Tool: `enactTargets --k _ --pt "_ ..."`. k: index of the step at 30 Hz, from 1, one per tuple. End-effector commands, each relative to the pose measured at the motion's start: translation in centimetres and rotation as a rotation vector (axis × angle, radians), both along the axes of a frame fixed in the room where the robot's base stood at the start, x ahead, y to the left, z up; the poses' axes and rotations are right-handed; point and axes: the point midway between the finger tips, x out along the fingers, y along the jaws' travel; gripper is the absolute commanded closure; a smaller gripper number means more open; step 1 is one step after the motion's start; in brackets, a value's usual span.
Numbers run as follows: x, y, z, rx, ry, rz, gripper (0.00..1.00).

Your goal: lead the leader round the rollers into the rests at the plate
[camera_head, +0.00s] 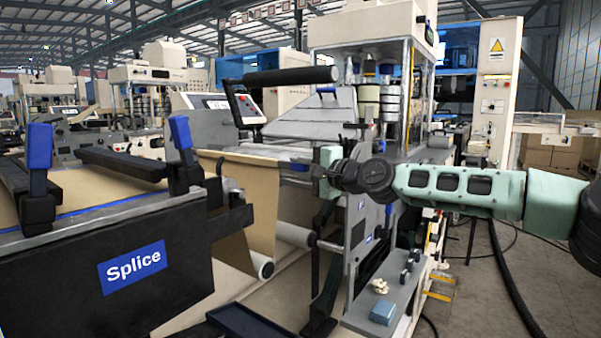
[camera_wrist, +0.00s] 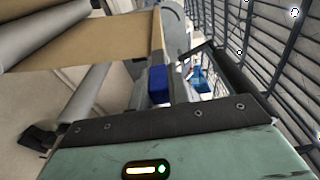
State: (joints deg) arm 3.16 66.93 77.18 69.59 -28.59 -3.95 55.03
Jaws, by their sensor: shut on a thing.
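The leader is a brown kraft sheet (camera_head: 248,190). In the head view it spans between the splice stand and the machine and hangs in a fold. My gripper (camera_head: 322,172) is at its right end, beside the grey machine frame. In the wrist view the sheet (camera_wrist: 105,45) runs from a grey roller (camera_wrist: 40,28) at upper left to a blue block (camera_wrist: 158,85) at the jaws. The jaws are shut there, but the exact grip is small and partly hidden. Lower rollers show (camera_head: 262,266) under the sheet. I cannot make out the rests.
The splice stand (camera_head: 110,300) at left bears black bars and blue-topped uprights (camera_head: 181,133). A side shelf (camera_head: 375,312) holds small items and a blue block. A black padded bar (camera_head: 285,78) juts out above the sheet. Floor is open at the right, with a black hose.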

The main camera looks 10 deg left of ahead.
Motion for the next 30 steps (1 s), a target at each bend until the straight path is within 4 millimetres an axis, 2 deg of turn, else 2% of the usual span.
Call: enactTargets --k 1,24,30 --pt "0.0 0.0 1.0 0.002 -0.001 0.0 1.0" --pt "0.0 0.0 9.1 0.001 0.0 -0.001 1.0" --pt "0.0 0.0 10.3 0.001 0.0 -0.001 1.0"
